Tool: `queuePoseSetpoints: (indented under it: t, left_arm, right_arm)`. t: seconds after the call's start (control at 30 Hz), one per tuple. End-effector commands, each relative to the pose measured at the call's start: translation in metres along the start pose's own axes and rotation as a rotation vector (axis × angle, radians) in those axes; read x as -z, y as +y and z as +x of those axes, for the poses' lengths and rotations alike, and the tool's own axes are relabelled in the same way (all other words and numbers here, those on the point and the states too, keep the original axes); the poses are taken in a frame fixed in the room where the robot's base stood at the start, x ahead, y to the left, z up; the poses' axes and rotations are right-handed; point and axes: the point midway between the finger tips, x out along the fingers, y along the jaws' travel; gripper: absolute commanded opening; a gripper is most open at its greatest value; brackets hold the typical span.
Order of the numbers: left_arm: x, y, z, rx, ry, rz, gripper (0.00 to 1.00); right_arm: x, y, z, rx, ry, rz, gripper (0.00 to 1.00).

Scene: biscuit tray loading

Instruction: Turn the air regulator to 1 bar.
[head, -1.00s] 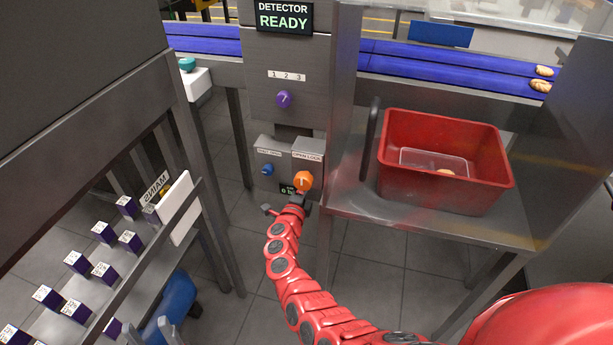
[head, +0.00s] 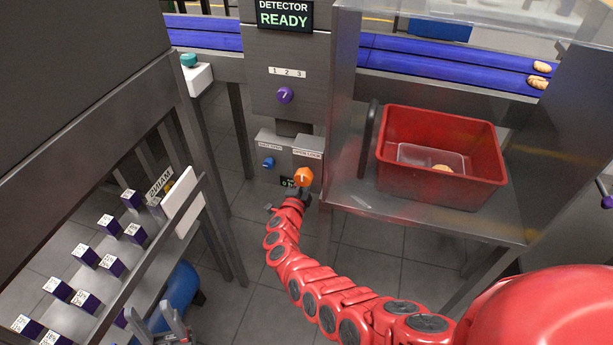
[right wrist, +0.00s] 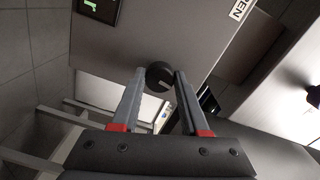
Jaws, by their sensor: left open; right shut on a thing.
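A grey control panel below the detector carries an orange knob (head: 304,176) under an "OPEN LOCK" plate and a blue knob (head: 268,163) under another label. A small dark display (head: 287,182) with a "0" stands left of the orange knob, its rest hidden; a display with green marks shows in the right wrist view (right wrist: 97,9). My right gripper (head: 301,194) is just below the orange knob. In the right wrist view, its fingers (right wrist: 160,82) are shut on a round black knob (right wrist: 158,75) with a pale mark. My left gripper (head: 160,320) is open and empty at the lower left.
A purple selector knob (head: 284,95) sits above, below the detector screen (head: 284,15) reading "READY". A red crate (head: 440,187) stands on the metal table at right. A rack with several small purple-and-white boxes (head: 85,256) is at left. Blue conveyors (head: 440,70) run behind.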

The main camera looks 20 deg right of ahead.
Motion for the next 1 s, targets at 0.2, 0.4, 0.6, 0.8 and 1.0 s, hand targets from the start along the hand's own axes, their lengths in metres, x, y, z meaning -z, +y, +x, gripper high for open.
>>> queuePoseSetpoints:
  t: [0.2,0.4,0.6,0.8,1.0]
  left_arm:
    - [0.0,0.0,0.0,0.0,0.0,0.0,0.5]
    - [0.0,0.0,0.0,0.0,0.0,0.0,0.5]
    - [0.0,0.0,0.0,0.0,0.0,0.0,0.5]
    - [0.001,0.0,0.007,0.0,0.0,0.0,0.5]
    - [0.003,-0.001,0.017,0.0,0.0,0.0,0.5]
  right_arm:
    - [0.0,0.0,0.0,0.0,-0.001,0.0,0.55]
    - [0.0,0.0,0.0,0.0,-0.001,0.001,0.74]
    - [0.0,0.0,-0.001,0.0,-0.001,0.001,0.74]
    - [-0.001,0.0,-0.014,-0.002,-0.002,0.002,0.74]
    - [0.0,-0.001,-0.048,-0.003,-0.001,0.005,0.74]
